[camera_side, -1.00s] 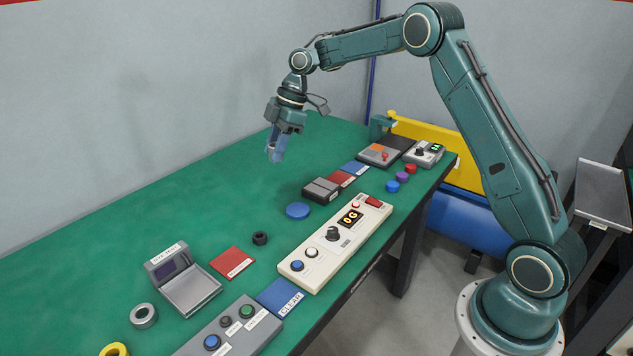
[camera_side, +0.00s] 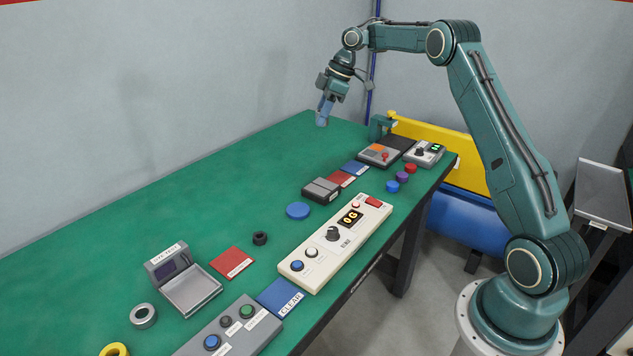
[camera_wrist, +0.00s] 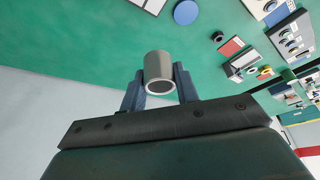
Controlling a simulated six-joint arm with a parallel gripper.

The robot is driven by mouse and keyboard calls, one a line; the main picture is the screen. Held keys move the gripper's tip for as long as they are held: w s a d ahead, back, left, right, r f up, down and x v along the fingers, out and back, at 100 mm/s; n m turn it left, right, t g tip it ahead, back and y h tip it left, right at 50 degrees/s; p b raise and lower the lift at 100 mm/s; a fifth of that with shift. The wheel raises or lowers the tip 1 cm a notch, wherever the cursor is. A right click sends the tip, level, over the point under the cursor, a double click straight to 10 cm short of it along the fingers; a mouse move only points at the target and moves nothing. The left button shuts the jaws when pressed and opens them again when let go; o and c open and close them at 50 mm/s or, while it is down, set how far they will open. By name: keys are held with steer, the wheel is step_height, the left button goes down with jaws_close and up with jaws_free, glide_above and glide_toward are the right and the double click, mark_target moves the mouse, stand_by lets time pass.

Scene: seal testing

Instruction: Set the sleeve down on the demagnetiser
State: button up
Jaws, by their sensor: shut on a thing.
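My gripper (camera_side: 324,112) is high above the back of the green bench, pointing down. It is shut on a grey hollow sleeve (camera_wrist: 158,68), held between both fingers; the sleeve's open end faces the camera in the wrist view. In the side view the sleeve is mostly hidden by the fingers. The gripper also shows in the wrist view (camera_wrist: 159,90). I cannot read a label naming the demagnetiser. A long cream unit (camera_side: 318,257) has a knob, buttons and a display reading 0G.
A dark grey block (camera_side: 321,190), a blue disc (camera_side: 298,211), a black ring (camera_side: 260,238) and a red card (camera_side: 232,262) lie along the bench. A hinged grey box (camera_side: 190,290) is open at the front left. The back left of the bench is clear.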

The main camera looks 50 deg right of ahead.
glide_above(316, 187)
steer(key=s+d, duration=0.1)
step_height(316, 187, down, 16)
steer(key=shift+d+r, duration=0.1)
steer(key=shift+r, duration=0.1)
steer(key=shift+f, duration=0.1)
steer(key=shift+f, duration=2.05)
steer(key=shift+f, duration=0.1)
steer(key=o, duration=1)
steer(key=v, duration=1.2)
